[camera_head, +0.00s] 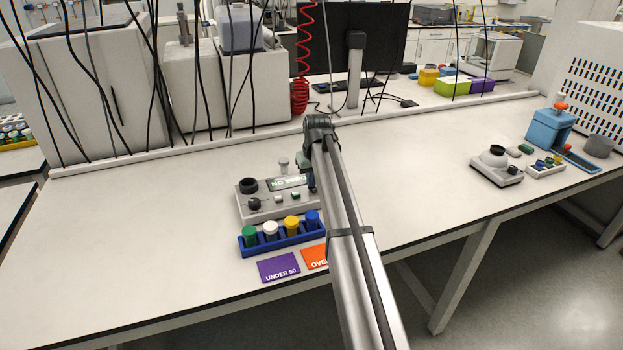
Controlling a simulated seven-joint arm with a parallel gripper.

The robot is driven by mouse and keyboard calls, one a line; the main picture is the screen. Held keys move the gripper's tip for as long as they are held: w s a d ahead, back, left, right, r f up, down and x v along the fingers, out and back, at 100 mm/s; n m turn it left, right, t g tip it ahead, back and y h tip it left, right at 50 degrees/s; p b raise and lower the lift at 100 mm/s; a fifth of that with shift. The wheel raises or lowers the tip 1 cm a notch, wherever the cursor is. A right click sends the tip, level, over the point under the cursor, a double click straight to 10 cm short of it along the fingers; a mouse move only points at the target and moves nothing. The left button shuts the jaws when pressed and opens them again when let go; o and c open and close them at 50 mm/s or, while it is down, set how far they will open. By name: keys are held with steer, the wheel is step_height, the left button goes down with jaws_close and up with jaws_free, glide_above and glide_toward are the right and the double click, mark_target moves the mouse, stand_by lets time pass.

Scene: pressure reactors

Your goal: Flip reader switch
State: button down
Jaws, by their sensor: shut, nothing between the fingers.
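The reader (265,205) is a grey box on the bench with a lit display (289,183), partly covered, whose text starts "NO PRE". It has black round parts at its left and small greenish buttons on its front. The switch cannot be made out clearly; the reader's right end is hidden behind my arm. My gripper (308,178) is seen from behind, pointing down at the right end of the reader beside the display. It is shut and empty. Whether it touches the reader cannot be told.
A blue rack (285,242) with green, white, yellow and blue capped vials stands in front of the reader. A purple "UNDER 50" card (279,268) and an orange card (314,257) lie before it. A grey device (496,167) stands right. Black cables hang behind. The left bench is clear.

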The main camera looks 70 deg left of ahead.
steer(key=shift+d+f, duration=0.6)
steer(key=shift+d, duration=0.35)
steer(key=a+v, duration=0.1)
steer(key=v, duration=1.3)
steer(key=shift+r, duration=0.55)
steer(key=shift+a+r, duration=0.2)
steer(key=shift+a, duration=0.05)
steer(key=x, duration=1.4)
steer(key=shift+d+f, duration=0.1)
